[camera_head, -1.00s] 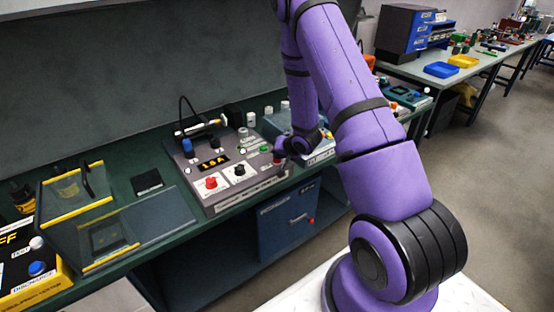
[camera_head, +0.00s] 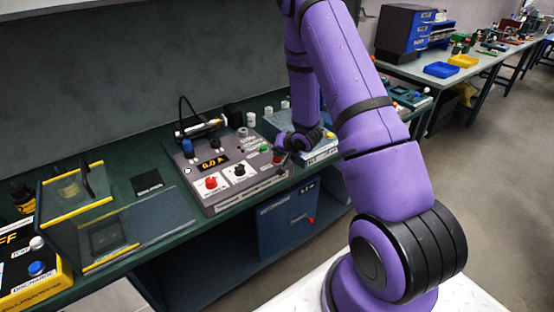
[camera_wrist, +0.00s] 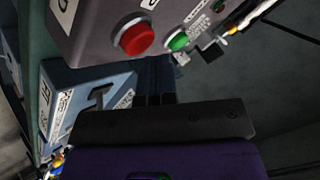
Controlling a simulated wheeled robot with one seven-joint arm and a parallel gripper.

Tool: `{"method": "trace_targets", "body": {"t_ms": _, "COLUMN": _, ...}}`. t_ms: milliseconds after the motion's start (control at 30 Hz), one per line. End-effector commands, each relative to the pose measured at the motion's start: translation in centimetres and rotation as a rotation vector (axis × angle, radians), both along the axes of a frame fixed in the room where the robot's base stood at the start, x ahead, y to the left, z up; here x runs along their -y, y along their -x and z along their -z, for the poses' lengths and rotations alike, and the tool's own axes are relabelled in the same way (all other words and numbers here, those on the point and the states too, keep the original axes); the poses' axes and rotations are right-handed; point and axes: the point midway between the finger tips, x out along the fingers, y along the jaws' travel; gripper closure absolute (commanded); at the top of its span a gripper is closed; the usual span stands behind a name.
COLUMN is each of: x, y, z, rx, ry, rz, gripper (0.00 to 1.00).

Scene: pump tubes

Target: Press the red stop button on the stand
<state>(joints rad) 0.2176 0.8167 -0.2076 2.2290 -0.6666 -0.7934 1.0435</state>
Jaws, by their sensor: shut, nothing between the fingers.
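The grey stand (camera_head: 222,199) is on the green bench, with a small lit display (camera_head: 213,163) that seems to read 0.0 A. The red stop button (camera_head: 277,160) is at the panel's right end; in the wrist view it is a large round red cap (camera_wrist: 136,39). A green button (camera_head: 265,149) is beside it and also shows in the wrist view (camera_wrist: 178,41). My gripper (camera_head: 284,166) is shut and empty, close by the red button.
A red knob (camera_head: 211,183) and a black knob (camera_head: 239,170) are on the panel's front. A light blue unit (camera_head: 322,153) stands close to the right, behind my wrist. A clear yellow-edged cover (camera_head: 105,255) is at the left.

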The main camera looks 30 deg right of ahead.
Motion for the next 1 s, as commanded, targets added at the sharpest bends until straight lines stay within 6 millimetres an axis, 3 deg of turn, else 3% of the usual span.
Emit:
{"method": "trace_targets", "body": {"t_ms": 500, "x": 0.0, "y": 0.0, "z": -0.9, "rx": 0.001, "ry": -0.001, "rz": -0.001, "gripper": 1.00}}
{"method": "trace_targets", "body": {"t_ms": 1000, "x": 0.0, "y": 0.0, "z": -5.0, "rx": 0.002, "ry": -0.001, "rz": -0.001, "gripper": 1.00}}
